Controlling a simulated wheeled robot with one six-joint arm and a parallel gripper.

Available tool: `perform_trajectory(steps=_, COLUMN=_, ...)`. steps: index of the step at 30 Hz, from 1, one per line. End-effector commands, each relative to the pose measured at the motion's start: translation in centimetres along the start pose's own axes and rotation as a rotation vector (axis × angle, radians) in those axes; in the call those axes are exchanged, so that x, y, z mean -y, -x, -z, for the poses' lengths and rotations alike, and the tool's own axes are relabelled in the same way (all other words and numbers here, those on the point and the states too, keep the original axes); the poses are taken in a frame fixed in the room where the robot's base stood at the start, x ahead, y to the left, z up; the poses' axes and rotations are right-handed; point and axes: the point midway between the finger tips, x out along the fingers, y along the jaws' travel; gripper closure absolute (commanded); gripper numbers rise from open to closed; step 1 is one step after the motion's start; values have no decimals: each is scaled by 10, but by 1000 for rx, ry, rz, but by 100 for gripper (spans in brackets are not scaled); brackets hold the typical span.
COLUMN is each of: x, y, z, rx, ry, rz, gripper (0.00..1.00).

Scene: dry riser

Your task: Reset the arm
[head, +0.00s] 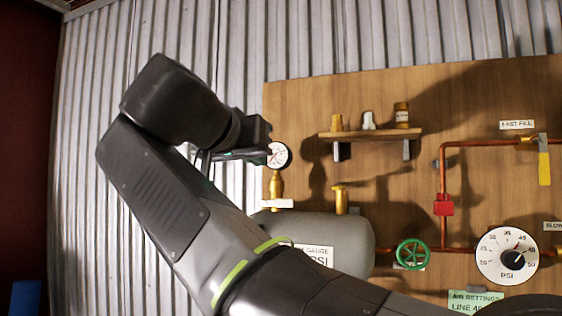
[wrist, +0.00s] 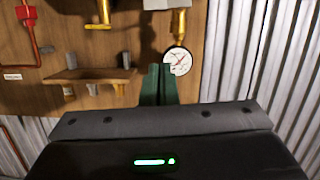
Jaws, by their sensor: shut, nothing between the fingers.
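My arm reaches up across the left and middle of the head view, bent sharply at the upper left. My gripper shows in the wrist view (wrist: 158,72), its two dark green fingers shut together with nothing between them. In that view the fingertips appear beside a small white round gauge (wrist: 177,61). In the head view the gripper end partly overlaps the left side of this gauge (head: 280,155); I cannot tell whether they touch. The wrist view is upside down relative to the head view.
A wooden shelf (head: 371,135) with small fittings stands right of the gripper. Below are a grey tank (head: 345,235), a green handwheel (head: 413,254), a large PSI dial (head: 507,255) and copper pipes. A yellow-handled lever (head: 544,165) is far right. Bare corrugated wall lies left.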

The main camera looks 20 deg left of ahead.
Motion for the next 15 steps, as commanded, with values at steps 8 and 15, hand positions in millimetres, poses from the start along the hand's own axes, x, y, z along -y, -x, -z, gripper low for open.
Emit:
perform_trajectory(steps=8, x=-1, y=5, z=0, rx=-1, ry=-1, rz=0, gripper=100)
perform_trajectory(steps=15, x=0, y=5, z=0, rx=0, ry=-1, rz=-1, gripper=100)
